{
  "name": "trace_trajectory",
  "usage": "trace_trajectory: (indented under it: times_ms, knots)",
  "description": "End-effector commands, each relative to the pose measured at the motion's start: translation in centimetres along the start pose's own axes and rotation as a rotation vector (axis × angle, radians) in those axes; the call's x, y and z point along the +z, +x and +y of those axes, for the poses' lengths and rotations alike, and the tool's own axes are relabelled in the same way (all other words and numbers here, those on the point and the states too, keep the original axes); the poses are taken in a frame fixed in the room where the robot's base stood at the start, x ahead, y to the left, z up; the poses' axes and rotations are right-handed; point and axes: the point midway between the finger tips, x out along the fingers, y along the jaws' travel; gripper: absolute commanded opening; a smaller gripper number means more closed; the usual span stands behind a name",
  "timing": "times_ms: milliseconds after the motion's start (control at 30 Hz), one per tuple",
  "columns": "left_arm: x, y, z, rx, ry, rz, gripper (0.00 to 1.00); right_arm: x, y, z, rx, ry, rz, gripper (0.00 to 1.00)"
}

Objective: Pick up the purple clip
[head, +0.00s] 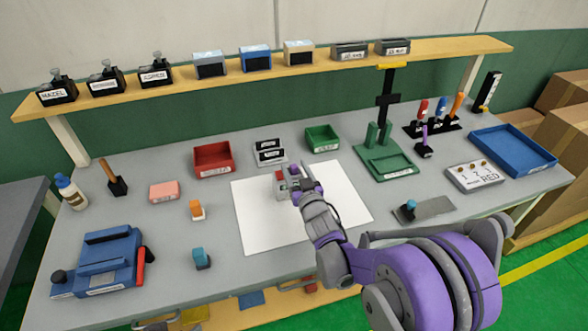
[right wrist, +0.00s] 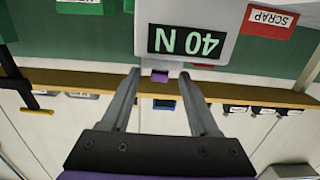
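A small purple clip (right wrist: 159,76) shows in the right wrist view at the edge of a grey block with a "40 N" display (right wrist: 187,41). My right gripper (right wrist: 160,73) is open, with its two fingers on either side of the clip and gaps between. My left gripper is not in view.
A green press (head: 386,162) stands to the right. Orange (head: 197,210) and teal (head: 201,258) small blocks stand left of the sheet, whose front part is clear.

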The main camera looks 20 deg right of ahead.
Motion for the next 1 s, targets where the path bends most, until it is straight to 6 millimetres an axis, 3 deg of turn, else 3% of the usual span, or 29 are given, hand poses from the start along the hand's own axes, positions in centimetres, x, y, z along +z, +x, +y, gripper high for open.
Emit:
trace_trajectory:
  times_ms: [33, 333, 767, 1000]
  knots:
    - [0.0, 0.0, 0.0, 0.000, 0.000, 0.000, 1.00, 0.0, 0.0, 0.0, 0.000, 0.000, 0.000, 0.51]
    - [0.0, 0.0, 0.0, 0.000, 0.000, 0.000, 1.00, 0.0, 0.0, 0.0, 0.000, 0.000, 0.000, 0.00]
    - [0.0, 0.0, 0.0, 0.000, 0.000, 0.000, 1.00, -0.3, 0.0, 0.0, 0.000, 0.000, 0.000, 0.00]
    - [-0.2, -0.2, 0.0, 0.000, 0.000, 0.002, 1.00, -3.0, -0.2, 0.0, 0.000, 0.000, 0.001, 0.00]
